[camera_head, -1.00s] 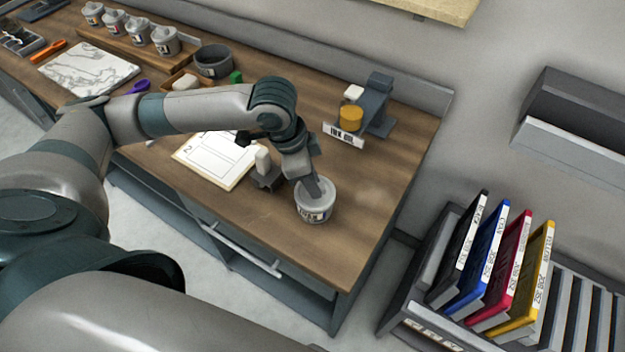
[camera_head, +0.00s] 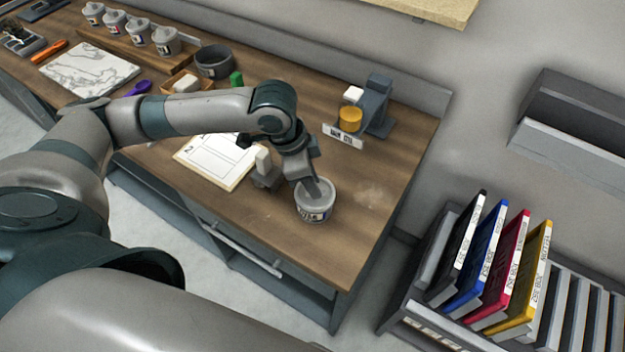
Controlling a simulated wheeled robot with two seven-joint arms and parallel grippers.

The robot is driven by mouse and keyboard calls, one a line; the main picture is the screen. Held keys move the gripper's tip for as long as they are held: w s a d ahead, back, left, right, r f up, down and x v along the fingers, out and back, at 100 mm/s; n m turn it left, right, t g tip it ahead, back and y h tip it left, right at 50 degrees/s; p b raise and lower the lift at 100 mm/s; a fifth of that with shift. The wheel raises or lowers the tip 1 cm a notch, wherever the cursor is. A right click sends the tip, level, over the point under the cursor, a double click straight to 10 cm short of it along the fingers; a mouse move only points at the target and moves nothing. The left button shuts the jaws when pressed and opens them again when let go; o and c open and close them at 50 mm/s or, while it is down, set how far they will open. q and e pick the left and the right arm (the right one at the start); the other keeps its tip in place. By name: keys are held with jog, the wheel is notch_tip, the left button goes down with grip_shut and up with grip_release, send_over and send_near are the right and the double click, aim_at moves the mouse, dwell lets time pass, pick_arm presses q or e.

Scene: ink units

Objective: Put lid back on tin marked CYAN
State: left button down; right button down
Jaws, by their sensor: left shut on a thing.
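A grey tin (camera_head: 314,214) stands upright near the right front part of the wooden bench. Its label shows a dark and blue patch, too small to read. A pale grey round lid (camera_head: 326,190) shows at its top. My left gripper (camera_head: 315,188) comes down from above over the tin and is shut on the lid, with its fingers hiding the lid's middle. I cannot tell whether the lid is fully seated on the rim. My right gripper is not in view.
A small grey stand with a pale block (camera_head: 262,160) is close left of the tin, beside a white sheet (camera_head: 212,160). A labelled stand with a yellow jar (camera_head: 350,118) is behind. Several lidded tins (camera_head: 165,40) line the back left. Bench right of the tin is clear.

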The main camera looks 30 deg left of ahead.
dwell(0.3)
pick_arm(q)
jog(key=c, duration=1)
grip_release()
jog(key=shift+c, duration=0.2)
jog(key=shift+r, duration=0.15)
jog(key=shift+r+p, duration=2.35)
jog(key=shift+p, duration=0.65)
jog(key=shift+r, duration=1)
grip_shut()
